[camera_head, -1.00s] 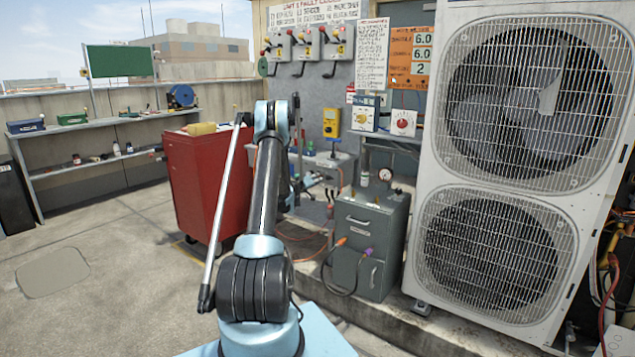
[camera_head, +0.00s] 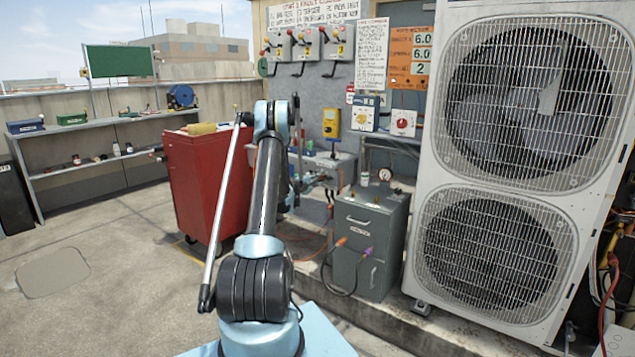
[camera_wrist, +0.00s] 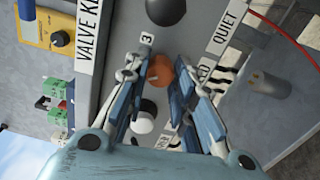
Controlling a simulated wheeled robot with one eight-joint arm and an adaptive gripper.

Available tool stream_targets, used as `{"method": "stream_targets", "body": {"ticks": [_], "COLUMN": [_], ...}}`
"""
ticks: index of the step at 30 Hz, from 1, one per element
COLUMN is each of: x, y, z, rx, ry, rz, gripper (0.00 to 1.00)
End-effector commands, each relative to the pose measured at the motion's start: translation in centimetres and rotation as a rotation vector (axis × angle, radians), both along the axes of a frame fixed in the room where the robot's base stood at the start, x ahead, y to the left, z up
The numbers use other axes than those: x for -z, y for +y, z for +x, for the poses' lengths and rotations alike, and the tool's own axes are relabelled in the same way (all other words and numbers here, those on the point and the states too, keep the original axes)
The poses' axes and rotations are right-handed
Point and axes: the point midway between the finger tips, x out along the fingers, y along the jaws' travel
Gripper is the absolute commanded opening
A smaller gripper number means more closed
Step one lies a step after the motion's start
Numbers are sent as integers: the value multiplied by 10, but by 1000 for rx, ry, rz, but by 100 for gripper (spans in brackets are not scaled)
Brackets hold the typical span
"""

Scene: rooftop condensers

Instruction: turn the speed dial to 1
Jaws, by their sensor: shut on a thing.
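My gripper (camera_wrist: 162,80) shows in the wrist view, its two blue-and-grey fingers closed in around an orange knob (camera_wrist: 160,71). The knob sits between the fingertips, and the fingers hide part of it. A small label reading 3 (camera_wrist: 147,38) is close by, and a label reading QUIET (camera_wrist: 226,28) is to the right. I cannot read which number the knob points to, nor any word naming it as the speed dial.
A white knob (camera_wrist: 144,122) and a black ball (camera_wrist: 166,10) are near the fingers. The head view shows a yellow-dial box (camera_head: 362,118), a red-dial box (camera_head: 403,122), a red cabinet (camera_head: 205,180) and a grey case (camera_head: 368,240). The large condenser (camera_head: 425,150) stands at right.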

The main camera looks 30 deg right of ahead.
Motion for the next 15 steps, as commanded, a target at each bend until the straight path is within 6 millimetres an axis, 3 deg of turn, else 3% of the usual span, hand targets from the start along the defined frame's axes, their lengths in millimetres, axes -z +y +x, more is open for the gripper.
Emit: {"method": "stream_targets", "body": {"ticks": [15], "x": [2], "y": [5], "z": [4], "rx": [-10], "ry": [215], "rz": [-88], "gripper": [0]}}
